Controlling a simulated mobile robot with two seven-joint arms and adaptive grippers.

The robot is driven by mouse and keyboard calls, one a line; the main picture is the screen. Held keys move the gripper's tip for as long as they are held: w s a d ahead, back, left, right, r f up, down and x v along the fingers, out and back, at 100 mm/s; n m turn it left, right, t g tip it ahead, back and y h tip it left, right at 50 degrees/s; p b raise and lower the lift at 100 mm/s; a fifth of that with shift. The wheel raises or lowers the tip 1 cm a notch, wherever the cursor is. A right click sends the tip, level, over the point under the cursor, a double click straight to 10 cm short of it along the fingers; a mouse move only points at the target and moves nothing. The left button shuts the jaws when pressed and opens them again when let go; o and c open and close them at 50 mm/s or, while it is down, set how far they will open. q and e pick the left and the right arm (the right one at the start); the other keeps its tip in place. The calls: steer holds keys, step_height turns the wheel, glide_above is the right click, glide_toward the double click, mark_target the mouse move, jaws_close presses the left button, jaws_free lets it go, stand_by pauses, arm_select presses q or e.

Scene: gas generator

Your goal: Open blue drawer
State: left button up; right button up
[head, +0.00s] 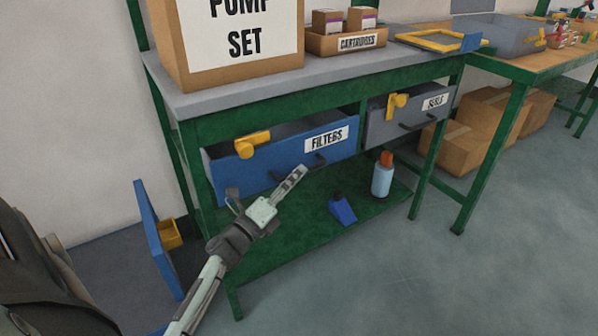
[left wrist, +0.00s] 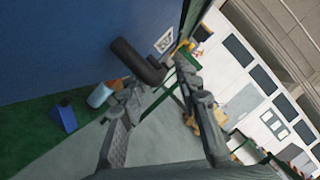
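The blue drawer (head: 285,158) labelled FILTERS sits under the grey-topped green workbench. A dark gap shows above its front, so it appears partly pulled out. A yellow latch (head: 252,144) is at its upper left. Its dark handle (head: 317,162) is on the lower front. My left gripper (head: 297,174) is just in front of the drawer, close to the handle. In the left wrist view, the fingers of my left gripper (left wrist: 158,80) are apart, with the dark handle (left wrist: 137,62) just beyond and between the tips. Contact cannot be told. My right gripper is not in view.
A grey drawer (head: 411,117) with a yellow latch is to the right. A blue bottle (head: 382,180) and a small blue object (head: 342,210) stand on the green lower shelf (head: 285,230). A blue panel (head: 158,240) stands at left. Floor is clear at front right.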

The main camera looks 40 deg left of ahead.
arm_select(q)
steer(key=shift+x, duration=1.1)
steer(key=shift+c, duration=0.3)
jaws_close()
